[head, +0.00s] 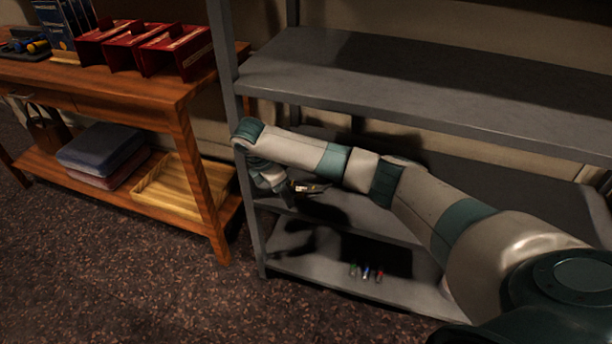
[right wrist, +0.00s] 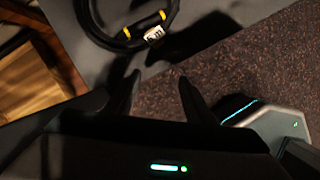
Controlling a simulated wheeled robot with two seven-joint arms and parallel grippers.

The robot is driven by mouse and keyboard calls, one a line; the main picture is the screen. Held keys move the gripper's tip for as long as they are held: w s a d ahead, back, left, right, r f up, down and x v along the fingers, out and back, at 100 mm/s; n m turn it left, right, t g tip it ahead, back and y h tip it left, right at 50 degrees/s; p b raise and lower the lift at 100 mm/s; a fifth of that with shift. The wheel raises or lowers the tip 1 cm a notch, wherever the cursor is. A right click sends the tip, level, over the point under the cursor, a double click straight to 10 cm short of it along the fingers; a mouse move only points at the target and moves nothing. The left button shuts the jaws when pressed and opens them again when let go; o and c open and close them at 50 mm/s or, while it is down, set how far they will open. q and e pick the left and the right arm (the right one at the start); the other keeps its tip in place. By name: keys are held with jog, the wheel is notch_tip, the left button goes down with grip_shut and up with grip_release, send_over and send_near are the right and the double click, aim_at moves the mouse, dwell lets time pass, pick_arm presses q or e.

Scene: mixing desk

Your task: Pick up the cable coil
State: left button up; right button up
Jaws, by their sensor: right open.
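The cable coil (right wrist: 128,42) is a black ring with yellow ties and a white label. In the right wrist view it lies on the grey shelf board at the top, its upper part cut off by the frame. In the head view the cable coil (head: 311,188) shows only in part on the middle shelf, beside my right gripper. My right gripper (right wrist: 160,76) is open and empty, its fingertips pointing toward the coil with a gap between. In the head view its fingers are dark and hard to make out. My left gripper is not in view.
The grey rack's upper shelf (head: 420,85) spans above my right forearm, and a rack post (head: 243,190) stands close left of the gripper. Several small coloured items (head: 366,273) stand on the bottom shelf. A wooden table (head: 185,95) with red holders (head: 178,50) stands left.

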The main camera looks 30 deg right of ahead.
jog(key=shift+d, duration=0.1)
send_over(314, 189)
jog(key=a, duration=0.2)
jog(key=shift+a+b, duration=0.2)
jog(key=shift+b, duration=0.1)
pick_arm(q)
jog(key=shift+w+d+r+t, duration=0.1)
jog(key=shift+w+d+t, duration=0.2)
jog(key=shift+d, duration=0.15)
pick_arm(e)
jog(key=shift+d, duration=0.3)
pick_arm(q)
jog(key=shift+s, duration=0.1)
pick_arm(e)
jog(key=shift+d, duration=0.1)
